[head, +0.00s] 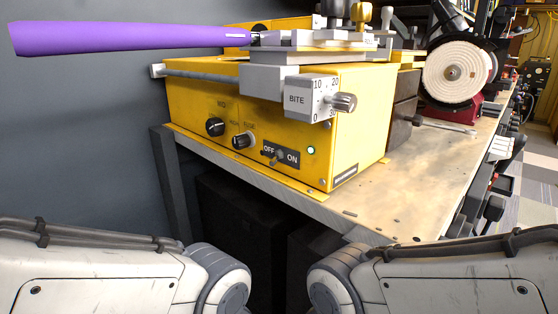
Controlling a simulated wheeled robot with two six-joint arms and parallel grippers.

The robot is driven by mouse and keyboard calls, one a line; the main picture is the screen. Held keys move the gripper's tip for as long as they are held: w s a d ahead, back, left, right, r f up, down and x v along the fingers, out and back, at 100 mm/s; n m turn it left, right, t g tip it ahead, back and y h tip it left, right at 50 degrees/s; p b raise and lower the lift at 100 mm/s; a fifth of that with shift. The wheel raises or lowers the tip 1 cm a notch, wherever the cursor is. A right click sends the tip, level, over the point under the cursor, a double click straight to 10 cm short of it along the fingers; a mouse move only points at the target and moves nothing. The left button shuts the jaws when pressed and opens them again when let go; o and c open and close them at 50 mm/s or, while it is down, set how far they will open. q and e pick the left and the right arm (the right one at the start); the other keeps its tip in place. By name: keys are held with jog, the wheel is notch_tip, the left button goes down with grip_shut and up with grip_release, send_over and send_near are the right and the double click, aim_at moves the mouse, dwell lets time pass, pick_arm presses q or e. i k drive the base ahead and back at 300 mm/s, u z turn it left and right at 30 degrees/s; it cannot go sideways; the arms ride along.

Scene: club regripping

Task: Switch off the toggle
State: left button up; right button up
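The toggle (274,160) is a small metal lever on the front of a yellow machine (345,115), low on its panel. It sits on a dark plate (292,158) marked OFF on the left and ON on the right. The lever's exact tilt is too small to tell. A small indicator light (311,150) to the right of the plate looks lit pale green. My two arms come in at the lower left and lower right, below the machine and apart from it. Neither gripper shows in the head view.
Two black knobs (215,127) (243,141) sit left of the toggle. A silver BITE dial block (297,97) juts out above it. A purple grip (130,38) extends left from the top clamp. The bench (440,180) is mostly clear at right; a buffing wheel (455,72) stands behind.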

aim_at(273, 162)
jog(key=k, duration=0.5)
jog(key=u, duration=1.15)
jog(key=k, duration=0.9)
jog(key=z, duration=0.85)
jog(key=i, duration=0.5)
